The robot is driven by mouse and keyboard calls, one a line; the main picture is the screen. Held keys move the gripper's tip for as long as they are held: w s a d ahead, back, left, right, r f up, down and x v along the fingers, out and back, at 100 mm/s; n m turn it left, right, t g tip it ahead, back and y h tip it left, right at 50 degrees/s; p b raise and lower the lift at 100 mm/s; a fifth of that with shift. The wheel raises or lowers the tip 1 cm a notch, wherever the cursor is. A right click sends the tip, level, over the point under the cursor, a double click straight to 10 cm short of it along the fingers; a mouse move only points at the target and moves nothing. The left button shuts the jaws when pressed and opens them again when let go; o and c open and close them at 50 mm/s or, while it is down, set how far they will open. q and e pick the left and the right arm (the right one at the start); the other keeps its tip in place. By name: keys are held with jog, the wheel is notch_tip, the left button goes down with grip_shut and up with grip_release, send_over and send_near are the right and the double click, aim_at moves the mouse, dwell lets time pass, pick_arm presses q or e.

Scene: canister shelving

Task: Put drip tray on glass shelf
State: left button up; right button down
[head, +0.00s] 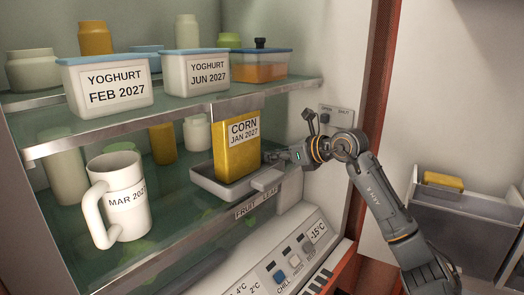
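A shallow grey drip tray (204,184) is at the right part of the lower glass shelf (172,208), with its front handle over the shelf's front edge. I cannot tell whether it rests fully on the glass. A yellow carton labelled CORN JAN 2027 (238,158) stands upright in the tray. My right gripper (272,157) is at the tray's right side, just right of the carton. Its fingertips are small and partly hidden, so I cannot tell whether they hold the tray. My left gripper is not in view.
A white mug (120,200) stands left on the lower shelf. Yoghurt tubs (105,92) and other containers line the upper shelf (180,117) close above. A control panel (285,262) lies below. A grey bin with a yellow item (443,181) is at the right.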

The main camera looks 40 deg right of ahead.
jog(key=shift+w+r+p, duration=0.2)
jog(key=shift+w+p, duration=0.1)
jog(key=shift+w, duration=0.15)
jog(key=shift+p+x, duration=0.95)
jog(key=shift+x, duration=0.6)
jog(key=shift+f, duration=0.3)
jog(key=c, duration=2)
grip_release()
jog(key=shift+f, duration=0.15)
jog(key=o, duration=0.4)
jog(key=shift+a, duration=0.1)
jog(key=shift+o, duration=0.4)
jog(key=shift+s, duration=0.1)
